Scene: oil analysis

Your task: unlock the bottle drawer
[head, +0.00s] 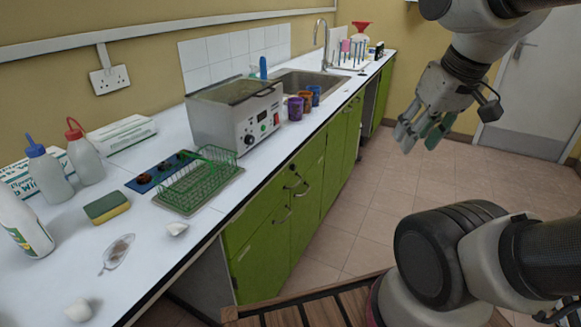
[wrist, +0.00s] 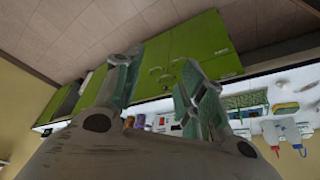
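Green drawer and door fronts run under the white counter. No front looks pulled out. My gripper (head: 420,134) hangs in the air to the right of the cabinets, apart from them, open and empty. In the wrist view its two fingers (wrist: 160,88) are spread, with green fronts (wrist: 189,47) behind them, seen upside down.
The counter (head: 215,212) holds a water bath (head: 235,118), a green rack (head: 198,181), a sponge (head: 107,207), wash bottles (head: 84,155) and coloured cups (head: 306,101). A wooden slatted surface (head: 330,308) is at the bottom. Tiled floor (head: 370,215) beside the cabinets is clear.

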